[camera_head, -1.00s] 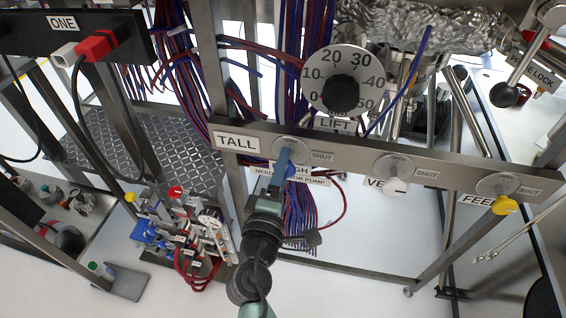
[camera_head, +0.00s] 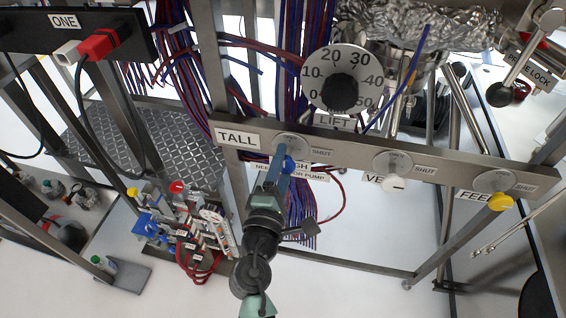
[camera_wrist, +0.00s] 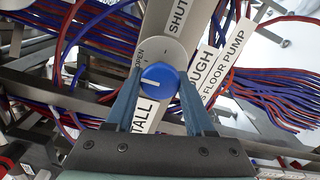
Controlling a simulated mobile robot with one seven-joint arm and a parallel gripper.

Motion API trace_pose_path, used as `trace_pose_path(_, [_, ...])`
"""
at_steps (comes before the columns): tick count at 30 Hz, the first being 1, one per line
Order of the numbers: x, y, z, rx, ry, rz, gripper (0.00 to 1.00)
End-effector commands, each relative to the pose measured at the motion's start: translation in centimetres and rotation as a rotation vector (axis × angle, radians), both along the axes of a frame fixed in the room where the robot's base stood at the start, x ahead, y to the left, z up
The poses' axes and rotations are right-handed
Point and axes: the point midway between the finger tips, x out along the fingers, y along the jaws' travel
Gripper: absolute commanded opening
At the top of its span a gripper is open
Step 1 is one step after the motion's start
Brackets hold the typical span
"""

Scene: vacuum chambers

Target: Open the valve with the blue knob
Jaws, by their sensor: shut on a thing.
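The blue knob (camera_wrist: 160,82) sits on a round grey dial plate on the metal rail, beside the TALL label. My gripper (camera_wrist: 160,98) has one finger on each side of the knob and is shut on it. The knob's white mark points left in the wrist view; the word OPEN is printed at the dial's left edge, and SHUT is on the rail (camera_wrist: 178,22) above. In the head view, the knob (camera_head: 289,164) shows at the right of my gripper's fingertips (camera_head: 282,156), partly covered by them.
Along the same rail (camera_head: 345,160) sit a white knob (camera_head: 393,184) and a yellow knob (camera_head: 500,202). A large LIFT dial (camera_head: 343,78) stands just above. Red and blue wires (camera_head: 300,215) hang behind the rail. A thin blue rod (camera_head: 405,80) slants down close by.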

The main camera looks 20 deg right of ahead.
Motion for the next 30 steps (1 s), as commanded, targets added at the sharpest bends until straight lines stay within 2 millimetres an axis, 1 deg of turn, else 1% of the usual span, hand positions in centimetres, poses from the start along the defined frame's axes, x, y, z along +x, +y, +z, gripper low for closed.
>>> trace_pose_path(1, [0.0,0.1,0.0,-0.005,0.002,0.001,0.0])
trace_pose_path(2, [0.0,0.1,0.0,-0.005,0.002,0.001,0.57])
trace_pose_path(6, [0.0,0.0,0.0,-0.002,0.002,0.001,0.82])
trace_pose_path(15, [-0.1,0.0,0.0,-0.001,0.001,0.0,0.83])
trace_pose_path(19, [-0.8,0.6,-0.1,-0.001,0.002,0.001,0.83])
trace_pose_path(23, [-2.5,1.7,-0.1,-0.001,0.003,0.003,0.83])
trace_pose_path(30, [-6.9,4.7,-0.1,-0.001,0.003,0.004,0.83])
